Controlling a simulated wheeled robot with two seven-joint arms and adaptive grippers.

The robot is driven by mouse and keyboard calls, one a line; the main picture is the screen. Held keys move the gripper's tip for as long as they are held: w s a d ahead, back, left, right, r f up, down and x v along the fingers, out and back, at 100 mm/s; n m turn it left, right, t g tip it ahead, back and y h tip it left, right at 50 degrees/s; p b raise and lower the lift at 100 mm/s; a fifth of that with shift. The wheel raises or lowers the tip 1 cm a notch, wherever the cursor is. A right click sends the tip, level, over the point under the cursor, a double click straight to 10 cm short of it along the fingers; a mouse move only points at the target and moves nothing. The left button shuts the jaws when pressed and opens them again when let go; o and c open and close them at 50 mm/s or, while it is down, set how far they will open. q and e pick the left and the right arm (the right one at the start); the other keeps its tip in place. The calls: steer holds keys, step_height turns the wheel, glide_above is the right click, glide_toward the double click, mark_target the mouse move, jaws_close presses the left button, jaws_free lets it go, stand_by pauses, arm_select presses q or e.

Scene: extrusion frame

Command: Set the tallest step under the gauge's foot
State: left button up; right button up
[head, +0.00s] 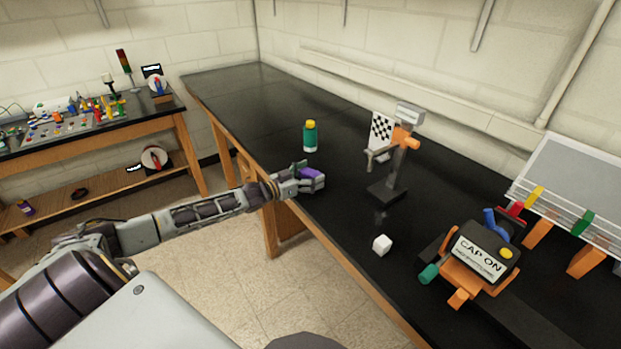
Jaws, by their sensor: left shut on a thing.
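The gauge (399,162) stands upright on a dark base on the black bench, with an orange clamp and a pale head on its post. A pale arm juts left from the post below a checkered plate (382,131); this may be the gauge's foot. My left gripper (309,181) is shut on a purple block (312,173), near the bench's front edge and left of the gauge. The fingers partly hide the block, so its steps cannot be made out. I cannot tell whether it touches the bench. My right gripper is not in view.
A green bottle (310,136) with a yellow cap stands behind the purple block. A white cube (381,244) lies in front of the gauge. Bench between block and gauge is clear.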

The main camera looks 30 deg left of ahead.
arm_select(q)
steer(key=shift+f, duration=0.55)
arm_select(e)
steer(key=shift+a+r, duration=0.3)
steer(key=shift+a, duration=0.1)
arm_select(q)
steer(key=shift+f, duration=0.2)
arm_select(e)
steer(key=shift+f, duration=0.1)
arm_select(q)
steer(key=o, duration=1)
steer(key=shift+o, duration=0.2)
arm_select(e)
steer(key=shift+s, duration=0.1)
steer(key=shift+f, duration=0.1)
